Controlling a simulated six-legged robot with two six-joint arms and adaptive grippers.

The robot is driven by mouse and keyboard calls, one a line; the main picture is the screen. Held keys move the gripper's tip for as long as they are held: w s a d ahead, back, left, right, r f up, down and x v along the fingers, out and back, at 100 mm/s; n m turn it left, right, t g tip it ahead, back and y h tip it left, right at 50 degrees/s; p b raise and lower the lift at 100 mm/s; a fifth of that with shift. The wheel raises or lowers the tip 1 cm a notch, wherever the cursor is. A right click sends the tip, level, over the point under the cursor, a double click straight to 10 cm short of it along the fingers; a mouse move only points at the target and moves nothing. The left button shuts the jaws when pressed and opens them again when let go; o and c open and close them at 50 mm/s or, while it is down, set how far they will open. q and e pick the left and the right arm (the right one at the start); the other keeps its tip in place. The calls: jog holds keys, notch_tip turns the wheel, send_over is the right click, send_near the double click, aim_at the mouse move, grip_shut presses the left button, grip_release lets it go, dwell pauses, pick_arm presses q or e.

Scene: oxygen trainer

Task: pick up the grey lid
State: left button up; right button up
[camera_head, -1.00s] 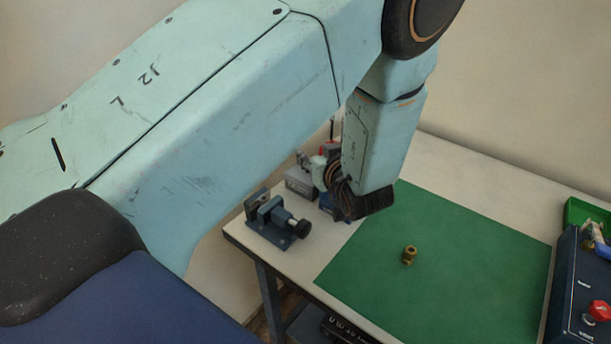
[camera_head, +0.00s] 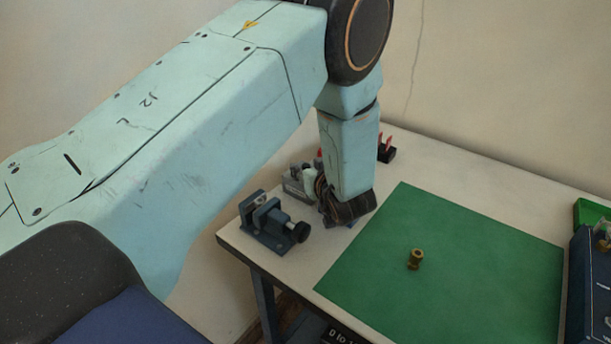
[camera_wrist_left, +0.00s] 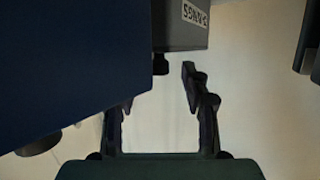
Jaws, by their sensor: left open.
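I cannot make out the grey lid for certain. A grey box-like part (camera_wrist_left: 182,24) with an upside-down label is at the top of the left wrist view, beside a large dark blue block (camera_wrist_left: 70,70). In the head view a grey object (camera_head: 296,182) stands at the back left of the table, partly behind my left arm. My left gripper (camera_wrist_left: 160,88) is open, with bare space between its fingers; the blue block covers part of one finger. In the head view its dark wrist end (camera_head: 346,209) is low over the table's left part, fingers hidden. My right gripper is not in view.
A dark vise (camera_head: 272,224) stands at the table's left edge. A brass fitting (camera_head: 415,260) stands on the green mat (camera_head: 470,270), otherwise clear. A blue box (camera_head: 590,280) and green bin (camera_head: 592,213) are at the right. A black part with red prongs (camera_head: 386,150) is behind the arm.

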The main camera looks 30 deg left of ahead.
pick_arm(q)
jog(key=shift+x, duration=1.15)
jog(key=shift+d+r, duration=0.1)
jog(key=shift+d, duration=0.05)
jog(key=c, duration=0.4)
grip_shut()
